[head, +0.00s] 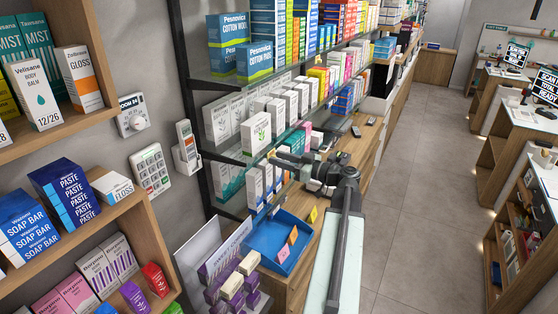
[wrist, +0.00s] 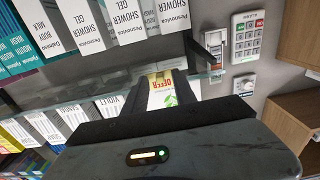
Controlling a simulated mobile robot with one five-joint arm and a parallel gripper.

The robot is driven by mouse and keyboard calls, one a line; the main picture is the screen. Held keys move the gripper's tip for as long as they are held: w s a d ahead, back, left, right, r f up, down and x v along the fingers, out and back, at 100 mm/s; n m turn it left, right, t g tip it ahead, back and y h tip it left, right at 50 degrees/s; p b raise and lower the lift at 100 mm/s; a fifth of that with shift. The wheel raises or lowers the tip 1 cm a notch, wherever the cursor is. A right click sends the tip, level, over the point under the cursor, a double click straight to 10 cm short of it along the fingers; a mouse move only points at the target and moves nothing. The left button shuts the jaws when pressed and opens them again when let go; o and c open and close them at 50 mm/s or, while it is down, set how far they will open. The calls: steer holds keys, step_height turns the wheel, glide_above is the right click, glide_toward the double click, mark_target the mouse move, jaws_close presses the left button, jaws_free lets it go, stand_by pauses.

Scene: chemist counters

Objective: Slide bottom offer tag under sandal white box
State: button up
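A yellow offer tag (wrist: 168,78) shows upside down in the wrist view between my gripper's (wrist: 167,84) fingertips, which appear shut on its side edges. A white box face with a green leaf (wrist: 164,98) shows just beyond it. In the head view my gripper (head: 273,155) is at the front edge of the glass shelf, with a small yellow patch at its tips. The white box with a green plant print (head: 256,133), likely the sandal box, stands on that shelf just above and left of it. Contact between tag and box cannot be told.
A blue tray (head: 258,240) below holds orange and pink tags (head: 288,245). White boxes (head: 275,112) stand close together along the shelf. Purple and cream boxes (head: 230,285) stand at the lower left. The aisle floor (head: 410,190) on the right is clear.

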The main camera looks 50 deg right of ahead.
jaws_close()
stand_by(1.2)
